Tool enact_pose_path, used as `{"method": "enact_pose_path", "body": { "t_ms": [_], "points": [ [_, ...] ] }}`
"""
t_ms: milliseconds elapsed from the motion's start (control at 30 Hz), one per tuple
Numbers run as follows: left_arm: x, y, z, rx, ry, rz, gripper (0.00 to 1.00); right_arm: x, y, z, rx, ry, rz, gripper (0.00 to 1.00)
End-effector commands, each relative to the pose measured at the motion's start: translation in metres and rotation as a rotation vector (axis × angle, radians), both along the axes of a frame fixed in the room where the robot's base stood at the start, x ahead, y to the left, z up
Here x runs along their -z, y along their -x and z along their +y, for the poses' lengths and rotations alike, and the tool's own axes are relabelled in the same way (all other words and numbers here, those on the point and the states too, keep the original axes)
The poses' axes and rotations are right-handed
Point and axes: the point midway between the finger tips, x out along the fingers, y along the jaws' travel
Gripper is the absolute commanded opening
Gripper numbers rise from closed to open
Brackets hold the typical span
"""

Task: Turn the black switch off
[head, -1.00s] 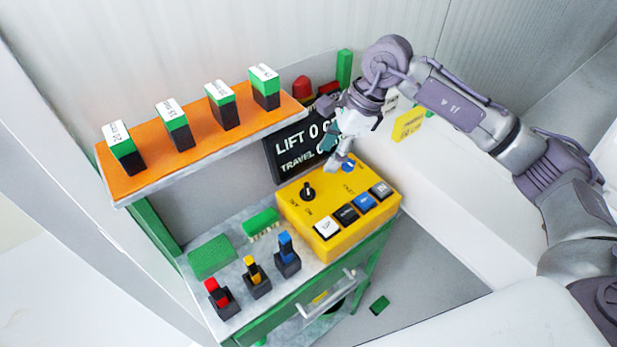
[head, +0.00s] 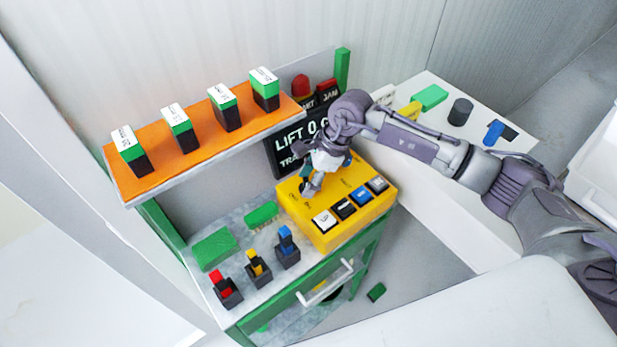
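The yellow control box (head: 327,234) stands on the right part of the grey bench top. The black switch is on the box's upper left; my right gripper covers most or all of it. My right gripper (head: 309,190) points down over that spot, with its fingertips at or just above the box's top face. I cannot tell whether they touch the switch or how far apart they are. Along the box's front edge are a white button (head: 324,220), a black button (head: 344,208), a blue button (head: 361,196) and another pale button (head: 377,184). My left gripper is out of view.
An orange shelf (head: 190,158) with several green and black blocks hangs above the bench. A dark display (head: 285,150) is behind the box. Red (head: 225,290), yellow (head: 258,268) and blue (head: 287,246) levers stand front left. A white side table (head: 470,98) is at right.

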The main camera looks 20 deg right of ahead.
Motion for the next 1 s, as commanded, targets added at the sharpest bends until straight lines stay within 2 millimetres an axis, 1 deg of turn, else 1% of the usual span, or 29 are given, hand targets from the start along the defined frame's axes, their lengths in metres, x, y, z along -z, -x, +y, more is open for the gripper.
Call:
{"method": "enact_pose_path", "body": {
  "t_ms": [33, 200, 233, 567, 767, 1000],
  "points": [
    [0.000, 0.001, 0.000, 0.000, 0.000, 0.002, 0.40, 0.000, 0.000, 0.000, 0.000, 0.000, 0.000, 0.37],
    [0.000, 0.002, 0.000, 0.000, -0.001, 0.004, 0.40, -0.001, 0.000, 0.000, 0.000, 0.000, 0.000, 0.09],
    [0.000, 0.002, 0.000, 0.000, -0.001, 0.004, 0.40, 0.000, 0.000, 0.000, 0.000, 0.000, 0.000, 0.07],
    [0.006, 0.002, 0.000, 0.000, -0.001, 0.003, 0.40, 0.001, 0.000, 0.000, 0.054, 0.000, 0.000, 0.07],
    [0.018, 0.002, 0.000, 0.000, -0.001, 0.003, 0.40, 0.002, 0.001, 0.000, 0.176, 0.001, -0.003, 0.07],
    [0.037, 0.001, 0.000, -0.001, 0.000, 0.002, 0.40, 0.003, 0.002, 0.001, 0.391, -0.002, -0.005, 0.07]
  ]
}}
